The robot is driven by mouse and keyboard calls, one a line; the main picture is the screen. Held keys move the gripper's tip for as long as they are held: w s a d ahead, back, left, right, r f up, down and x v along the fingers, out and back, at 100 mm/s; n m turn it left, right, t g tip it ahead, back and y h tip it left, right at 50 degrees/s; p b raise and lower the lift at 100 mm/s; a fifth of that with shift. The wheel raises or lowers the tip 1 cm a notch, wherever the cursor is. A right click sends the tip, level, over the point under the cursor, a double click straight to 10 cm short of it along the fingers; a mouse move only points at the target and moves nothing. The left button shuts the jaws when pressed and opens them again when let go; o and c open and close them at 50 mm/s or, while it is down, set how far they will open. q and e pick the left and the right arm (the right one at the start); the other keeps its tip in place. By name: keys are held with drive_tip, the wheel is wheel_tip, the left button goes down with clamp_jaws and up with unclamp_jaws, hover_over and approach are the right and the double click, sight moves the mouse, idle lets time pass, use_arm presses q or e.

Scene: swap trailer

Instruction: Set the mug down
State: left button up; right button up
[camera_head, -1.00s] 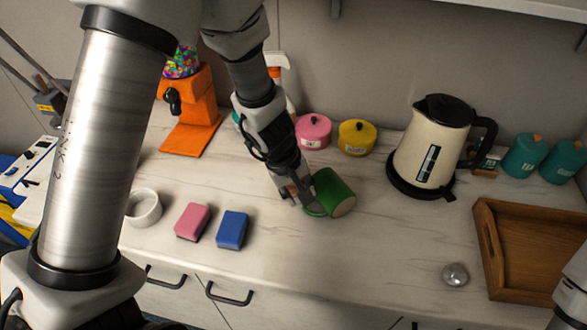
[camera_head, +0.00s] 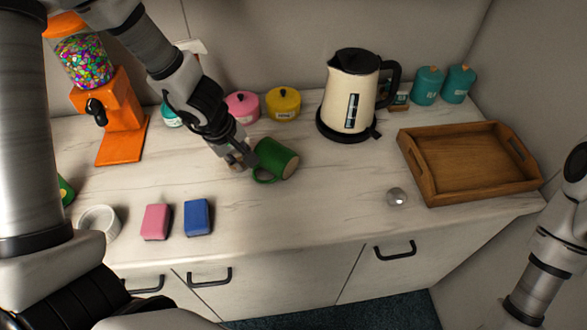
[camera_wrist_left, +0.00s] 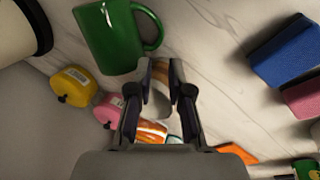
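The green mug (camera_head: 275,158) lies tilted on its side on the counter, its pale base facing right and its handle toward the front left. My left gripper (camera_head: 243,163) is just left of the mug, low over the counter. In the left wrist view, the mug (camera_wrist_left: 108,38) is beyond the fingertips, with its handle near them. The left gripper's fingers (camera_wrist_left: 160,68) are apart with no mug between them. My right arm shows at the right edge of the head view, but its gripper is not in view.
Pink and blue sponges (camera_head: 198,217) and a white bowl (camera_head: 99,222) lie in front left. A kettle (camera_head: 350,95) and yellow pot (camera_head: 283,104) stand behind. A wooden tray (camera_head: 420,170) and small silver object (camera_head: 397,197) are right. Counter before the mug is clear.

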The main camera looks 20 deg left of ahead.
sight(256, 178)
use_arm(q)
drive_tip(key=b+x, duration=0.3)
drive_tip(key=x, duration=0.1)
drive_tip(key=shift+w+d+f, duration=0.2)
drive_tip(key=shift+f, duration=0.15)
wheel_tip(256, 178, down, 4)
drive_tip(key=b, duration=0.4)
drive_tip(key=shift+d+r, duration=0.15)
drive_tip(key=shift+d, duration=0.05)
drive_tip(key=shift+w+d+f+b, duration=0.1)
drive_tip(key=shift+w+f+b, duration=0.1)
drive_tip(key=shift+f+b, duration=0.1)
drive_tip(key=shift+w+r, duration=0.1)
drive_tip(key=shift+r, duration=0.05)
clamp_jaws()
